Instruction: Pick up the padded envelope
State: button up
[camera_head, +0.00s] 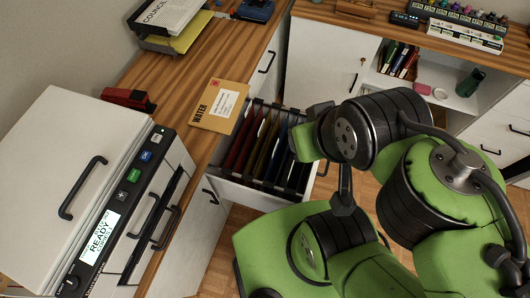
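The padded envelope (228,94) is a flat tan mailer with a white label and the printed word "WATER". It lies on the wooden desktop at the desk's edge, beside the open file drawer, and its right side reaches close to the drawer. My green and black arm comes in from the right, with its wrist over the right part of the drawer. Dark parts at the arm's end, which seem to be my gripper (343,192), are right of the envelope and clearly apart from it. I cannot make out the fingertips or whether they are open. Nothing covers the envelope.
The open drawer (232,190) holds several coloured hanging folders. A red and black stapler (128,98) lies left of the envelope, near a large printer (75,165) with a "READY" screen. A paper tray (165,42) stands at the back. A shelf cabinet (330,50) stands behind my arm.

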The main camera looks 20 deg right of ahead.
aim_at(218, 108)
jog(key=k+l+u, duration=0.1)
jog(key=u, duration=0.15)
jog(key=k+u, duration=0.25)
jog(key=l+u, duration=0.15)
jog(key=u, duration=0.3)
jog(key=l+u, duration=0.2)
jog(key=u, duration=0.2)
jog(key=l+u, duration=0.15)
jog(key=u, duration=0.3)
jog(key=l+u, duration=0.15)
jog(key=u, duration=0.3)
